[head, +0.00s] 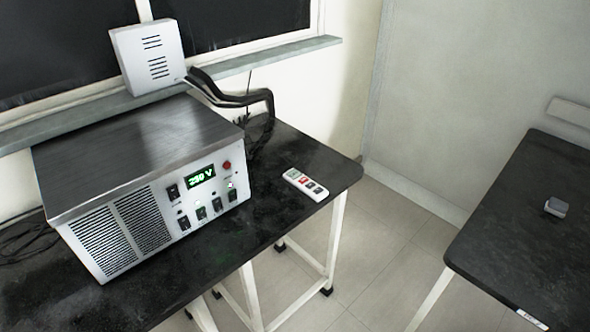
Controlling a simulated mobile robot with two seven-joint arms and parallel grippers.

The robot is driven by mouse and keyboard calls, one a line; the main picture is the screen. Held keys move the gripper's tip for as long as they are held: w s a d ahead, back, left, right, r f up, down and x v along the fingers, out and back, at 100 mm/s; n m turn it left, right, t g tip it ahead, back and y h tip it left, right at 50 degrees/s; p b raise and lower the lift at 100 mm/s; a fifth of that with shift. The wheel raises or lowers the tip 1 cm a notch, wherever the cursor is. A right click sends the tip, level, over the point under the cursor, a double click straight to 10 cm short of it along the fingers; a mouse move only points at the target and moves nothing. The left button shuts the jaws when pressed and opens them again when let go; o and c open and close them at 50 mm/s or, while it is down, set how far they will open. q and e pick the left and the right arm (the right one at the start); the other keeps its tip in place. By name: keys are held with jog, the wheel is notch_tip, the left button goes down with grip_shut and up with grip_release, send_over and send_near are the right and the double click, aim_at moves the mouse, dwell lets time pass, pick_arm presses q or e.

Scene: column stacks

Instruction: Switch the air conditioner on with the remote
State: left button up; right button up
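A small white remote (305,184) with red, grey and dark buttons lies flat on the black tabletop, near the table's right end. I see nothing that is clearly an air conditioner. A white box with vent slots (150,56) stands on the window sill, but I cannot tell what it is. Neither of my grippers is in view, and nothing touches the remote.
A large metal power unit (145,175) with a green "230 V" display fills the black table's (262,222) left part. Thick black cables (262,120) rise behind it. Another black table (530,225) on the right holds a small grey block (556,207). Floor shows between the tables.

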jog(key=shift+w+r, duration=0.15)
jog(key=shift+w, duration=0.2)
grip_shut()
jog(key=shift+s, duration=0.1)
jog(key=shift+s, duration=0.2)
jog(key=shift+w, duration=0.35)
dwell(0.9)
